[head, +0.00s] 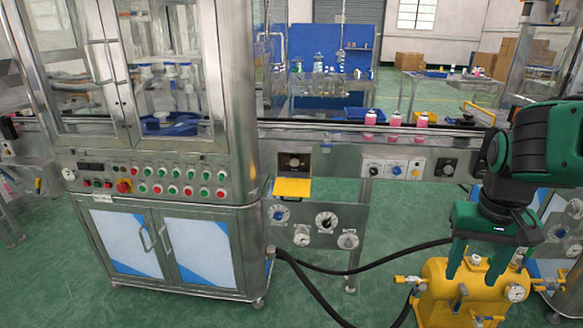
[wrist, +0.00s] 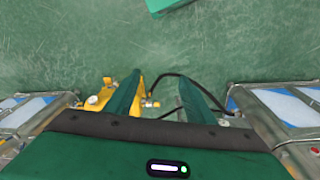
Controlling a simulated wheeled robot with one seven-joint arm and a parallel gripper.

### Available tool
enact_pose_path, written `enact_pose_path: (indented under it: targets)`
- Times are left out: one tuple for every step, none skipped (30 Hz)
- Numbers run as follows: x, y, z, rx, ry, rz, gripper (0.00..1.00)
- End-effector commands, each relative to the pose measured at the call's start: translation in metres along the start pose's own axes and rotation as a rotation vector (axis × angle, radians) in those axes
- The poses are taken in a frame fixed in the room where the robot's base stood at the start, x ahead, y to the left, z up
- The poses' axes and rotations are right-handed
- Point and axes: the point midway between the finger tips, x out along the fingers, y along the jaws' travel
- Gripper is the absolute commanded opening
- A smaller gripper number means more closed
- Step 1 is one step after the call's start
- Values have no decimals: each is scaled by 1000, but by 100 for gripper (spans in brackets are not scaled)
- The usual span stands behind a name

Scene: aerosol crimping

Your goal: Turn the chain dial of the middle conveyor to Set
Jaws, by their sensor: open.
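The conveyor (head: 330,133) runs from the cabinet machine to the right in the head view. Dials sit on its front: a black knob (head: 294,161) in a box above a yellow flap, a small panel of knobs (head: 392,167), and a black dial (head: 447,167) at the right. Which one is the chain dial, and its setting, I cannot read. My gripper (head: 478,272) is open and empty, pointing down in front of the yellow machine, right of and below these dials. In the wrist view its two green fingers (wrist: 161,80) stand apart above the floor.
Gauges and dials (head: 326,221) sit on a lower plate. A yellow tank machine (head: 445,295) with a gauge stands by my gripper. Black hoses (head: 330,268) cross the floor. Pink bottles (head: 396,119) stand on the conveyor. Green floor before the lower plate is otherwise clear.

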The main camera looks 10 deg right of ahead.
Motion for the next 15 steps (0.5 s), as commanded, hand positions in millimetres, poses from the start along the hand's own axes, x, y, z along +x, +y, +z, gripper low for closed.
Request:
enact_pose_path:
  targets:
    - [1,-3,-24,-12,31,33,49]
    - [1,-4,-39,-20,59,53,49]
    - [1,-8,-61,-32,98,80,49]
    - [0,-11,-78,-43,130,100,49]
    - [0,-15,-94,-54,161,121,49]
    - [0,-21,-117,-71,204,145,49]
    - [0,-26,-134,-85,235,163,49]
    - [0,-32,-150,-100,267,180,49]
    - [0,-40,-171,-120,309,200,49]
    - [0,-48,-186,-137,340,215,49]
    - [0,-56,-202,-153,372,229,49]
    - [1,-67,-222,-177,414,245,49]
    - [2,-76,-236,-195,446,257,49]
    - [2,-86,-250,-212,476,267,49]
    - [4,-99,-268,-236,518,279,49]
